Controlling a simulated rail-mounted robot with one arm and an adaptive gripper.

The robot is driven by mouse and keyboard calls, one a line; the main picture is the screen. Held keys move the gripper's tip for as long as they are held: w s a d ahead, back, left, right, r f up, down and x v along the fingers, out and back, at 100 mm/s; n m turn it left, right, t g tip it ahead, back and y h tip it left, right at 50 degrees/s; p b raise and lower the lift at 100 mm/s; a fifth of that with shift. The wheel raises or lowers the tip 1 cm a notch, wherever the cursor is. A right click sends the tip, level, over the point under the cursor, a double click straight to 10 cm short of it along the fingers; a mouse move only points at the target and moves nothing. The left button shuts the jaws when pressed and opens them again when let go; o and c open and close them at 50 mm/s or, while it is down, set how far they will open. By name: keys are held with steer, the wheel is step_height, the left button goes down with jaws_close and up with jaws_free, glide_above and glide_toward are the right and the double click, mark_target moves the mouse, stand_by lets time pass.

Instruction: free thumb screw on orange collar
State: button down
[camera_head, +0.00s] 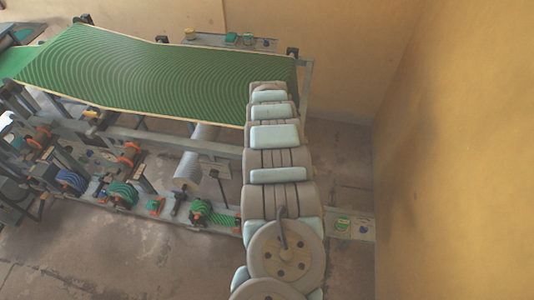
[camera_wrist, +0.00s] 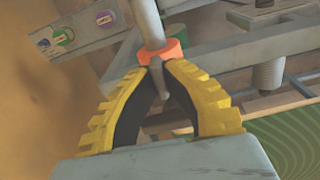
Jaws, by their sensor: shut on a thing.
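In the wrist view, the orange collar (camera_wrist: 174,50) sits around a grey rod (camera_wrist: 147,18) at upper centre. A small grey thumb screw (camera_wrist: 158,86) projects from the collar toward the camera, between the fingers. My gripper (camera_wrist: 160,66) has yellow ribbed fingers with black inner pads. Its tips are closed on the thumb screw right against the collar. The tips hide part of the screw and the near edge of the collar. In the head view my arm reaches toward the far frame and hides the gripper and this collar.
The green striped sheet (camera_head: 150,75) lies on the machine frame, left of my arm. Rollers and orange discs (camera_head: 130,153) are lower left. A yellow wall (camera_head: 450,150) stands at right. In the wrist view, a threaded post (camera_wrist: 267,73) is at right and a button panel (camera_wrist: 85,30) at upper left.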

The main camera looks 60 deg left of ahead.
steer(key=n+b, duration=0.1)
steer(key=n, duration=0.1)
steer(key=n+b, duration=0.2)
steer(key=n, duration=0.1)
steer(key=shift+f+n, duration=0.25)
steer(key=shift+n, duration=0.05)
steer(key=n+b, duration=0.2)
steer(key=n, duration=0.1)
steer(key=shift+b, duration=0.3)
steer(key=shift+r+n+b, duration=0.2)
steer(key=shift+n+b, duration=0.4)
steer(key=shift+n, duration=0.6)
steer(key=c, duration=1.1)
jaws_free()
steer(key=shift+c, duration=0.2)
steer(key=shift+r, duration=0.15)
step_height(320, 180, up, 12)
